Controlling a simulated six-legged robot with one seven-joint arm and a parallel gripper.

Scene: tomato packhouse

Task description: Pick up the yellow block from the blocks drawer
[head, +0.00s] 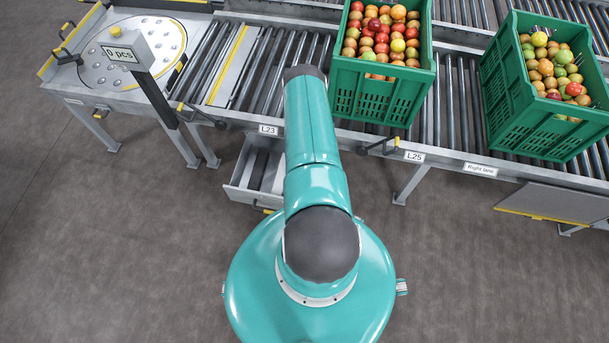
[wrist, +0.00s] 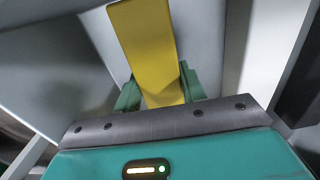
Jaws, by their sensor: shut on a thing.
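The yellow block (wrist: 147,45) stands out in the wrist view as a long yellow bar running away from my gripper. My gripper (wrist: 157,95) is shut on it, with one green finger on each side of its near part. Grey drawer walls surround the block in the wrist view. In the head view the open blocks drawer (head: 234,192) juts out under the conveyor, below the L23 label. My arm covers part of the drawer there, and the block and gripper are hidden in that view.
Two green crates of tomatoes (head: 371,91) (head: 530,110) stand on the roller conveyor (head: 459,100). A round ball-top table (head: 132,50) with a counter display (head: 118,54) is at the left. Conveyor legs and handles flank the drawer. The floor in front is clear.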

